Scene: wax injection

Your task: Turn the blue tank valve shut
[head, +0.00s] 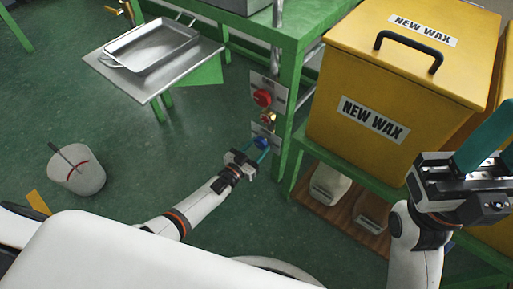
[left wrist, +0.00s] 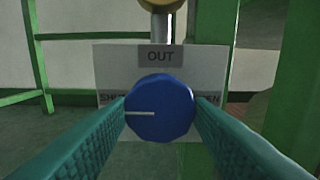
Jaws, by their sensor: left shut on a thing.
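The blue valve knob (left wrist: 160,108) sits in front of a white plate (left wrist: 112,68) marked OUT, with partly covered words left and right that seem to be SHUT and OPEN. The white line on the knob points left, toward the SHUT side. My left gripper (head: 260,150) is shut on the knob, with one teal finger at each side of it in the left wrist view (left wrist: 160,118). The blue knob also shows low on the post in the head view (head: 261,143). My right gripper (head: 488,140) is raised at the right; its finger gap cannot be made out.
A red knob (head: 262,97) sits higher on the same post, with a brass fitting (head: 268,118) between. Yellow NEW WAX bins (head: 400,75) stand on a green frame at the right. A metal tray (head: 150,46) and a white bucket (head: 78,172) are at the left.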

